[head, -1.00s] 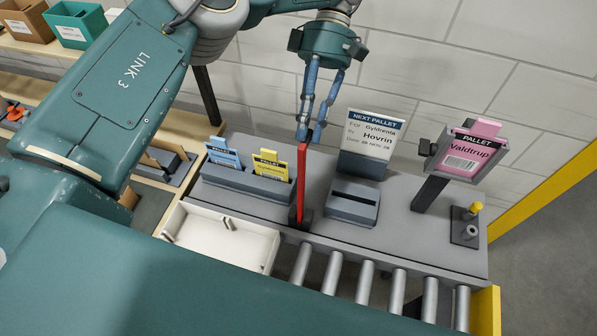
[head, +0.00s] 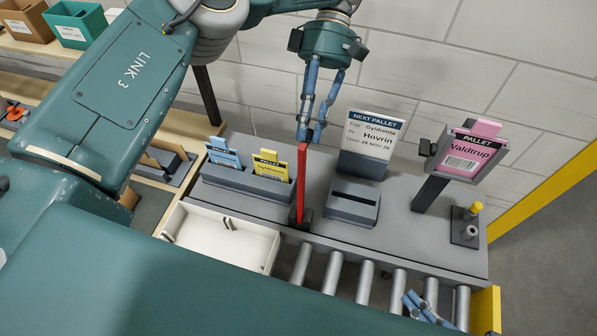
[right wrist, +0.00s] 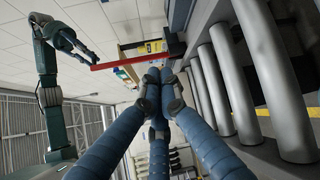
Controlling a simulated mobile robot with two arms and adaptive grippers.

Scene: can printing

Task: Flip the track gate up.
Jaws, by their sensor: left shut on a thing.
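The track gate is a red bar (head: 302,178) on a dark pivot at the edge of the grey station, beside the rollers. It stands upright. My left gripper (head: 311,136) is at its top end, fingers closed on it. In the right wrist view the red gate (right wrist: 128,61) runs across the upper part, with my left gripper (right wrist: 84,50) at its far end. My right gripper (head: 424,304) is low over the rollers, mostly cut off by my own body. In the right wrist view its fingers (right wrist: 160,82) come together with nothing visible between them.
Rollers (head: 334,270) run along the station's front. A white tray (head: 270,245) lies to their left. A card holder (head: 240,186) with blue and yellow cards, a "Next Pallet" sign (head: 372,140), a pink Valdtrup card (head: 465,155) and a small post unit (head: 466,232) stand on the station.

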